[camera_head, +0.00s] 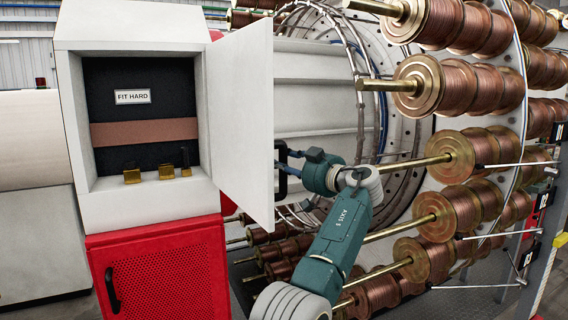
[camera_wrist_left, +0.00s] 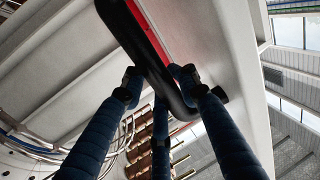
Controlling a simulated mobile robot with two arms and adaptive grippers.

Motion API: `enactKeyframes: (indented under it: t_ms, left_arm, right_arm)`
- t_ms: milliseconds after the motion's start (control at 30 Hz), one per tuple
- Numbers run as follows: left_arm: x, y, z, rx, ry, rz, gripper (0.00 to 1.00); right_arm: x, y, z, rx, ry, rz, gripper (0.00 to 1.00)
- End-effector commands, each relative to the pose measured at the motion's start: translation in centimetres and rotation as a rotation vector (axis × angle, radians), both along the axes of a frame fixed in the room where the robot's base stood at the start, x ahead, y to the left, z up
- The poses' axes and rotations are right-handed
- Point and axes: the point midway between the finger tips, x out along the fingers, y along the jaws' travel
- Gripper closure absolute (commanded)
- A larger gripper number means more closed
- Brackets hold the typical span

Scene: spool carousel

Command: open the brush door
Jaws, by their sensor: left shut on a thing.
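The brush door (camera_head: 240,120) is a white panel hinged on the right side of the white cabinet (camera_head: 66,110). It stands open, swung out toward me, and the cabinet's inside shows. Its black handle (camera_head: 281,172) is on the door's right-hand face in the head view. My left gripper (camera_head: 288,155) is at this handle, to the right of the door. In the left wrist view the blue fingers of my left gripper (camera_wrist_left: 160,82) are closed around the black handle (camera_wrist_left: 148,45), against the pale door (camera_wrist_left: 215,50). My right gripper is not in view.
Inside the cabinet are a copper-coloured band (camera_head: 145,131), a "FIT.HARD" label (camera_head: 132,97) and several brass blocks (camera_head: 166,172). A red perforated cabinet (camera_head: 165,270) is below. Copper spools (camera_head: 440,155) on the carousel crowd the right, close to my arm.

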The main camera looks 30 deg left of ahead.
Motion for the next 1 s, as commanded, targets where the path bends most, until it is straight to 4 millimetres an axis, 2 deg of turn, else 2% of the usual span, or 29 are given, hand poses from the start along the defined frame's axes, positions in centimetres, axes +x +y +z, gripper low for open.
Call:
enactKeyframes:
  t_ms: [33,67,133,167,433,567,1000]
  left_arm:
    - [0.0,0.0,0.0,-0.001,0.001,0.000,1.00]
    - [0.0,0.0,0.0,-0.001,0.001,0.000,0.70]
    - [0.0,0.0,0.0,-0.001,0.001,0.000,0.56]
    - [0.0,0.0,0.0,0.000,0.001,0.000,0.53]
    - [0.0,0.0,0.0,0.000,0.000,0.000,0.53]
    - [-0.2,-0.9,0.0,0.000,0.000,0.000,0.53]
    - [-2.8,-9.2,0.0,0.000,0.000,-0.003,0.53]
  right_arm:
    - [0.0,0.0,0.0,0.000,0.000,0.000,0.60]
    - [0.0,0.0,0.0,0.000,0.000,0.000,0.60]
    - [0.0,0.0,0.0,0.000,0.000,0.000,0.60]
    - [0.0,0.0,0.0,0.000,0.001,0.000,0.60]
    - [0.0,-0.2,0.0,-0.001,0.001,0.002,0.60]
    - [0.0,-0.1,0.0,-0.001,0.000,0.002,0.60]
    - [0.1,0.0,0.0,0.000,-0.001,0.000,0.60]
